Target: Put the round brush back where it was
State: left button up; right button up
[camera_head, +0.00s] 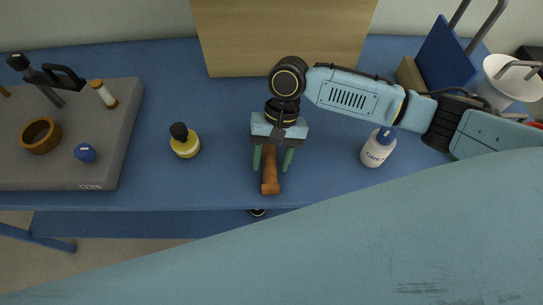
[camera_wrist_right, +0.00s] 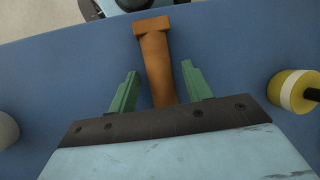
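A brown wooden handle with a squared, flared end (camera_head: 270,178), which may be the round brush, lies on the blue table near its front edge. Its other end is hidden under my right gripper, so I cannot see any bristles. My right gripper (camera_head: 272,160) is above it with its green fingers apart. In the right wrist view the handle (camera_wrist_right: 155,62) runs between the fingers of the right gripper (camera_wrist_right: 158,88), with a gap on both sides. My left gripper is not in view.
A yellow jar with a black top (camera_head: 185,146) stands left of the gripper, a white bottle with a blue cap (camera_head: 377,150) to its right. A grey tray (camera_head: 112,150) at the left holds several items. A brown board (camera_head: 280,35) stands behind. Between these the table is clear.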

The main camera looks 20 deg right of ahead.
jog(key=shift+r, duration=0.1)
jog(key=p+v, duration=0.1)
jog(key=v, duration=0.6)
jog(key=shift+r, duration=0.3)
